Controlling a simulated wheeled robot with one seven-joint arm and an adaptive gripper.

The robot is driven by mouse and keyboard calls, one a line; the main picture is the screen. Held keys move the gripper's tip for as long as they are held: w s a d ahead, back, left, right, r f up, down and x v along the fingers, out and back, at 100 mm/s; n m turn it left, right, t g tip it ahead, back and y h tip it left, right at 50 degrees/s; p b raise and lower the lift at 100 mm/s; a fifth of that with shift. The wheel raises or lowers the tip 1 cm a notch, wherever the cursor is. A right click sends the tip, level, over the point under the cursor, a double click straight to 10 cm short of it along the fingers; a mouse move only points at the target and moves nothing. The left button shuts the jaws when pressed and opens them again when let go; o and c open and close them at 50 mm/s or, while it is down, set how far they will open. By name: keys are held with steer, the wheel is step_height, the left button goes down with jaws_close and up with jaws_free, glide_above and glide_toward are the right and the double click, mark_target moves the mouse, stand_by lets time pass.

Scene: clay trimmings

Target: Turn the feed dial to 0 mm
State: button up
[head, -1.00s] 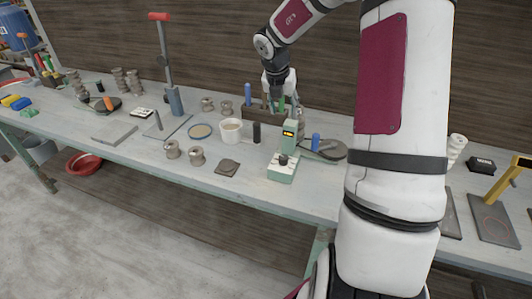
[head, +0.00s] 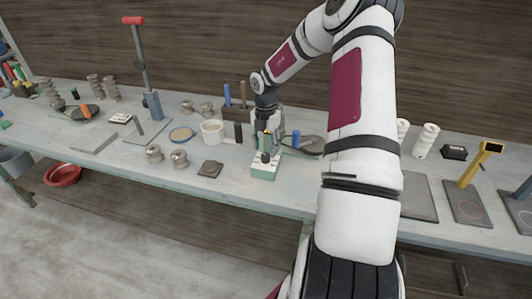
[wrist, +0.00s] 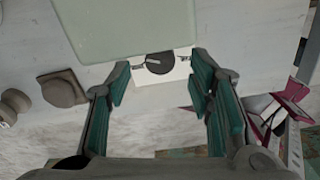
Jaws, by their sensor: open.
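The feed dial is a dark round knob with a pale pointer line, on a white plate of a pale green device (head: 264,172) on the bench. In the wrist view the dial (wrist: 160,63) is at the upper middle, its pointer lying nearly level toward the left. The marks around it are too small to read. My gripper (wrist: 160,92) is open, with its teal fingers apart and nothing between them. The dial appears just beyond the gap between the fingertips. In the head view my gripper (head: 266,122) is at the device's upper part, partly hiding it.
A tool block stands behind. The bench front edge is close.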

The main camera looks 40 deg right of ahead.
mark_target(266, 155)
steer(key=shift+f, duration=1.7)
jaws_close()
steer(key=n+p, duration=0.1)
steer(key=n, duration=0.2)
steer(key=shift+n, duration=0.3)
steer(key=shift+n+p, duration=0.4)
steer(key=shift+n, duration=1.5)
